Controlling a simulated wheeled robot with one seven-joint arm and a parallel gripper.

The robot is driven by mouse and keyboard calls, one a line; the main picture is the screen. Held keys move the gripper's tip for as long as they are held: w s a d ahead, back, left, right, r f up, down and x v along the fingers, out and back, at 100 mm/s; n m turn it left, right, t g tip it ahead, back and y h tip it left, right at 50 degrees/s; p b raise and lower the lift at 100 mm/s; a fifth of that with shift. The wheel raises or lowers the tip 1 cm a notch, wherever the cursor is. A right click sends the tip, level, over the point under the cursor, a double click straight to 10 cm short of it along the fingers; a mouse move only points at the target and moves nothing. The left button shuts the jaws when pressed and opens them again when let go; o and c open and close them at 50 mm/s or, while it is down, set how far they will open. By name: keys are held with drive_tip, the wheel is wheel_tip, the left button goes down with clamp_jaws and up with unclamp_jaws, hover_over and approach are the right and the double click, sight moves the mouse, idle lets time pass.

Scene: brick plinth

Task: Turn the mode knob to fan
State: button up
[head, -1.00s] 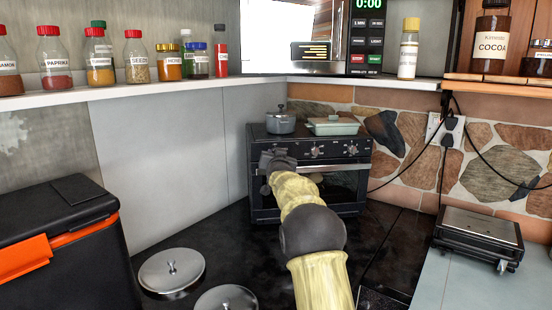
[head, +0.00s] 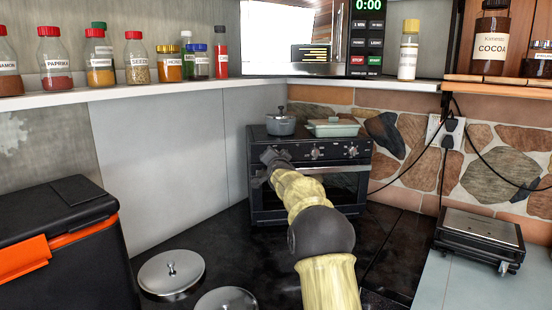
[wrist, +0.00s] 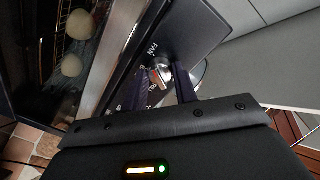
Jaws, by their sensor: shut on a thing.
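The black toaster oven (head: 310,205) stands in the back corner, its knob panel facing me. My gripper (head: 268,160) is at the left end of this panel and hides the knob there in the head view. In the wrist view the silver mode knob (wrist: 161,74) with a reddish mark sits between my two dark fingers, which are shut on it. The word FAN (wrist: 153,50) is printed on the panel beside the knob. Other lettering is partly covered by the fingers. I cannot tell exactly which label the mark points at.
Two more knobs, middle (head: 317,152) and right (head: 352,150), are on the panel. A grey pot (head: 281,126) and a pale green dish (head: 333,129) stand on the oven. Metal lids (head: 171,272) lie on the dark counter. A black grill (head: 480,234) is at right.

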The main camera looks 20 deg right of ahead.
drive_tip(key=shift+f, duration=0.1)
drive_tip(key=o, duration=1)
drive_tip(key=shift+c, duration=0.2)
drive_tip(key=shift+s, duration=0.15)
drive_tip(key=b+v, duration=0.5)
drive_tip(key=v, duration=1.2)
